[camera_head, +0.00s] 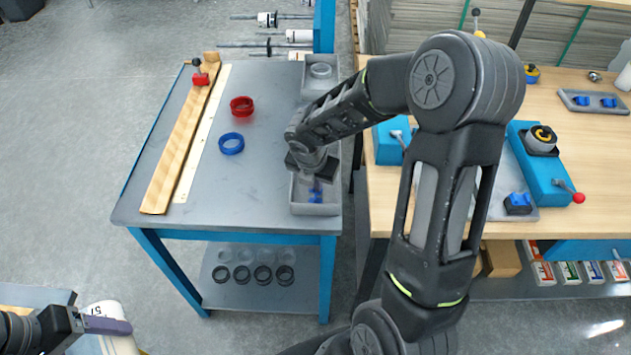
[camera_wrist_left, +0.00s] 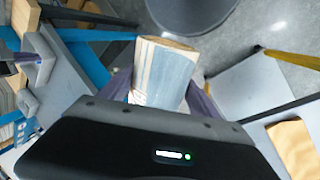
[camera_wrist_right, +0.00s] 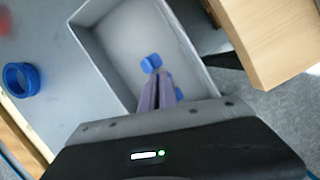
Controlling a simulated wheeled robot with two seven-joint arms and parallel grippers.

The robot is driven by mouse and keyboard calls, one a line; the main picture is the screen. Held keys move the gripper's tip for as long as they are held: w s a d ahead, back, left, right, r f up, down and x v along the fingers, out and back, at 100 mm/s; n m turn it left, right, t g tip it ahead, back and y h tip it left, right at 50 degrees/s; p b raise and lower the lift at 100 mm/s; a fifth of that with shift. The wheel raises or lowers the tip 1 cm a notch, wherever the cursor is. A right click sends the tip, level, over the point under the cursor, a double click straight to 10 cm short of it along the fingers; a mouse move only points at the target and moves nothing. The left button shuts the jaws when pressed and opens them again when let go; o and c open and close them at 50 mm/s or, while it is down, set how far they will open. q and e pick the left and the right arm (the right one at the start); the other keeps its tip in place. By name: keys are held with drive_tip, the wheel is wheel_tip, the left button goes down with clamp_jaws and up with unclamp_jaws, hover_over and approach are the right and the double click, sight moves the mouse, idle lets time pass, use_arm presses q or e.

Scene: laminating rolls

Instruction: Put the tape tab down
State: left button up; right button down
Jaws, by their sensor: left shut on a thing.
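Small blue pieces, likely the tape tab (camera_wrist_right: 150,62), are in the grey tray (camera_wrist_right: 107,62) in the right wrist view. They also show in the head view as a blue spot (camera_head: 316,190) in the tray (camera_head: 317,209) at the table's right edge. My right gripper (camera_wrist_right: 160,88) points down into this tray, its fingers close together, with blue showing on both sides of the tips. Whether they grip the tab is unclear. My left gripper (camera_wrist_left: 163,85) is shut on a pale block-like or roll-like thing (camera_wrist_left: 168,70), white with markings in the head view (camera_head: 103,312).
A blue ring (camera_head: 231,143), a red ring (camera_head: 241,106) and a wooden bar (camera_head: 178,145) lie on the grey table (camera_head: 255,190). Another grey tray (camera_head: 313,88) is behind. A wooden workbench (camera_head: 395,205) stands close on the right, with a gap between.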

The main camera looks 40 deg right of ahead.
drive_tip(key=c, duration=1.6)
unclamp_jaws()
drive_tip(key=shift+f, duration=0.1)
drive_tip(key=shift+c, duration=0.2)
drive_tip(key=shift+r, duration=0.55)
drive_tip(key=p+v, duration=0.1)
drive_tip(key=v, duration=1)
drive_tip(key=shift+s+a, duration=0.1)
